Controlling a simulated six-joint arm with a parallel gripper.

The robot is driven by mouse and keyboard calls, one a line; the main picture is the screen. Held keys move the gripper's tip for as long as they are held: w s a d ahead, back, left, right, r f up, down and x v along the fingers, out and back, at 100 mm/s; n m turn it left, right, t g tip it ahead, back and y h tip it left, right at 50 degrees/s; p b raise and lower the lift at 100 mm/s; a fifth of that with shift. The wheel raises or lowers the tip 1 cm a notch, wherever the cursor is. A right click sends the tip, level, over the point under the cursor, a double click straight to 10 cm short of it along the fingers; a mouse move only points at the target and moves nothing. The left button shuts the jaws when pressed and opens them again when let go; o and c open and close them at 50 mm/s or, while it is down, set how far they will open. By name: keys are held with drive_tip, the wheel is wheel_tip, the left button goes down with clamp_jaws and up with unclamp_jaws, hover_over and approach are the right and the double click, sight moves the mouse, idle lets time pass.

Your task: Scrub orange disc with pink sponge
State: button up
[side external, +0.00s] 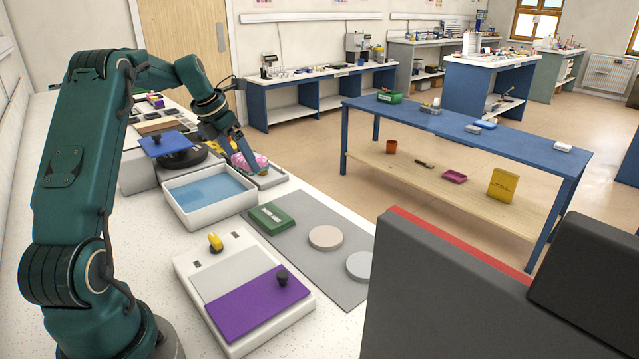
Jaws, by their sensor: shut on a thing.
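My gripper (244,163) is at the far end of the worktop, reaching down over a low pale tray (272,181). It is shut on a pink sponge (259,160), which is partly covered by the fingers. The sponge is at or just above the tray; I cannot tell whether it touches it. I cannot make out an orange disc.
A white basin of blue water (176,214) stands nearer, left of the tray. A grey mat (288,249) bears a green block (271,218) and two pale discs (326,237). A white box with a purple panel (247,305) is in front. A dark block fills the lower right.

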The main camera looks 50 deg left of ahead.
drive_tip(key=w+d+f+n, duration=0.15)
drive_tip(key=w+d, duration=0.25)
drive_tip(key=d, duration=0.5)
drive_tip(key=m, duration=0.3)
approach(318, 232)
drive_tip(key=w+d+r, duration=0.1)
drive_tip(key=w+d, duration=0.1)
drive_tip(key=d, duration=0.2)
drive_tip(key=shift+r, duration=0.15)
wheel_tip(318, 232, down, 6)
drive_tip(key=shift+r, duration=0.1)
drive_tip(key=shift+a, duration=2.15)
drive_tip(key=shift+f, duration=0.65)
drive_tip(key=shift+w, duration=0.1)
